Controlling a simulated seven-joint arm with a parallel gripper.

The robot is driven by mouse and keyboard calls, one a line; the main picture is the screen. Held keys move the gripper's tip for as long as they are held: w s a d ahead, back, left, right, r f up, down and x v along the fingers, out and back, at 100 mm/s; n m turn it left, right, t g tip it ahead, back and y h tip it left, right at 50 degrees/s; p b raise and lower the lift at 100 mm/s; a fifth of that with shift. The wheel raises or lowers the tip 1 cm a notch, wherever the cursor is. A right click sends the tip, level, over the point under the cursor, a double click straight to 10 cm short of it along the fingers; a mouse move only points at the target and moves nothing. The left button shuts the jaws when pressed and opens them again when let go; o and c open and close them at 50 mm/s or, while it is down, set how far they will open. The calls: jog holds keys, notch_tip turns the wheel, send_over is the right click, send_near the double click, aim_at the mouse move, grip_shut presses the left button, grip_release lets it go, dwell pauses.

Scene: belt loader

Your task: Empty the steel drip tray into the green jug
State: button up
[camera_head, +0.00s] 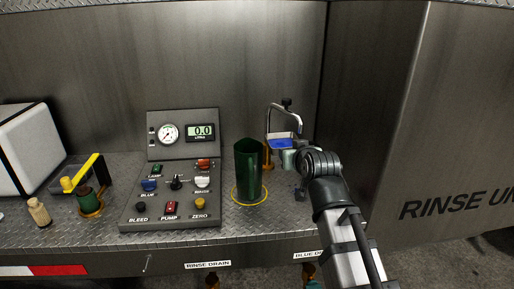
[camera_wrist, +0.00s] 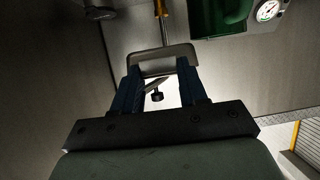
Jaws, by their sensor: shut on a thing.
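The steel drip tray (camera_head: 297,136) shows below the curved spout, with blue liquid in it. My gripper (camera_head: 290,158) is at the tray's near side, partly hidden by my wrist. In the wrist view my gripper (camera_wrist: 160,82) has its two dark blue fingers against the pale metal tray (camera_wrist: 150,58), shut on it. The tray looks roughly level. The green jug (camera_head: 248,172) stands upright to the left of the tray, inside a yellow ring on the deck. The jug also shows at the top of the wrist view (camera_wrist: 207,18).
A curved steel spout (camera_head: 284,106) with a black knob stands behind the tray, beside a brass post (camera_head: 268,156). A control panel (camera_head: 172,190) with gauge, display and knobs is left of the jug. A small green container (camera_head: 86,199) and white box (camera_head: 22,148) are further left.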

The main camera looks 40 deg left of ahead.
jog(key=s+a+r+n+g+y, duration=0.1)
jog(key=s+a+r+n+g, duration=0.2)
jog(key=s, duration=0.9)
jog(key=s+a+r+y, duration=0.1)
jog(key=s+a+r, duration=0.25)
jog(key=s, duration=0.95)
jog(key=s+a+r+n+g+y, duration=0.1)
jog(key=s+a+r+n+g, duration=0.3)
jog(key=s, duration=0.8)
jog(key=shift+w+f+m+t+h, duration=1)
jog(key=shift+w+f+m+t, duration=0.85)
jog(key=shift+w, duration=4.55)
jog(key=shift+w+f+m+t+h, duration=1.25)
jog(key=shift+w+m, duration=1.2)
jog(key=shift+w, duration=3.9)
jog(key=shift+w+r+m+g, duration=1.7)
jog(key=shift+w+r+g, duration=1)
jog(key=shift+r+g, duration=1)
jog(key=s+f+n+t, duration=0.3)
jog(key=s+f+t, duration=0.3)
jog(key=f+t, duration=0.15)
jog(key=s+r+n+t+y, duration=0.1)
jog(key=s+r, duration=0.1)
jog(key=s, duration=0.3)
jog(key=shift+s, duration=0.4)
